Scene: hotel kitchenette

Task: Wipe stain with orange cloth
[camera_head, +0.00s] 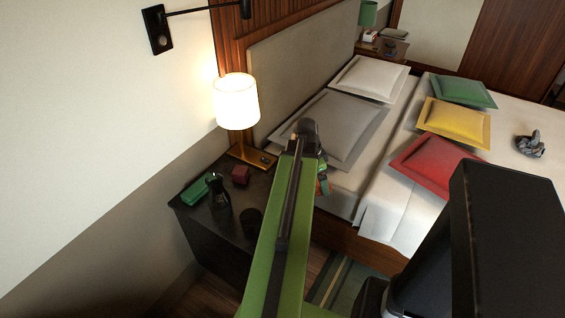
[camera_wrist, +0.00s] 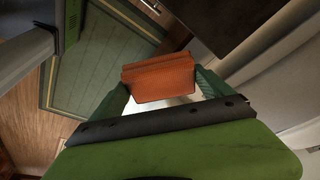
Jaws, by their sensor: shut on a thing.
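The orange cloth (camera_wrist: 158,77) is a folded block with a ribbed surface, held between the two green fingers of my gripper (camera_wrist: 163,85) in the wrist view. In the head view, a small orange-red patch of the cloth (camera_head: 322,186) shows beside the end of my green arm, which hides most of my gripper. The gripper is in the air near the bed's edge, to the right of the dark nightstand (camera_head: 195,226). I cannot make out a stain in either view.
On the nightstand stand a lit lamp (camera_head: 236,103), a green box (camera_head: 195,190), a dark carafe (camera_head: 219,200), a dark red box (camera_head: 240,175) and a black cup (camera_head: 251,222). The bed with several cushions lies to the right.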

